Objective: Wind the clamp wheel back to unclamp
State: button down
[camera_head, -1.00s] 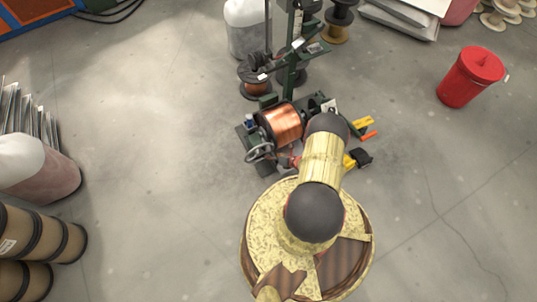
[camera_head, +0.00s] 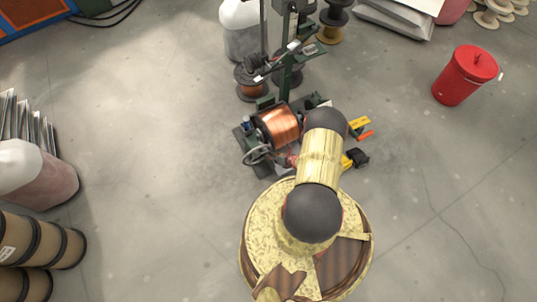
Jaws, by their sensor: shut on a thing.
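The clamp wheel (camera_head: 257,153) is a grey ring at the front left of the dark green winding machine (camera_head: 252,170). A copper-wound spool (camera_head: 281,124) sits in the machine just behind the wheel. My yellow arm with dark round joints reaches over from the front right. My gripper (camera_head: 280,159) shows only as a small reddish and dark part beside the wheel's right side, and it is shut on the wheel. The fingertips are too small and too covered by my arm to make out clearly.
A red lidded bin (camera_head: 464,77) stands at the right. Yellow and orange tools (camera_head: 361,126) and a black item (camera_head: 357,158) lie right of the machine. Smaller spools (camera_head: 250,85) stand behind it. The floor between is clear.

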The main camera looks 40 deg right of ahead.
jog(key=shift+w+d+r, duration=0.1)
jog(key=shift+d+r, duration=0.15)
jog(key=shift+d, duration=0.3)
jog(key=shift+w+d+r, duration=0.1)
jog(key=shift+d+r, duration=0.15)
jog(key=shift+d, duration=0.25)
dwell(0.5)
jog(key=c, duration=1.9)
grip_release()
jog(key=shift+s, duration=0.1)
jog(key=shift+o, duration=1.2)
jog(key=shift+a+f, duration=0.1)
jog(key=shift+a, duration=0.15)
jog(key=shift+s+a, duration=0.15)
jog(key=shift+a, duration=0.05)
jog(key=v, duration=0.8)
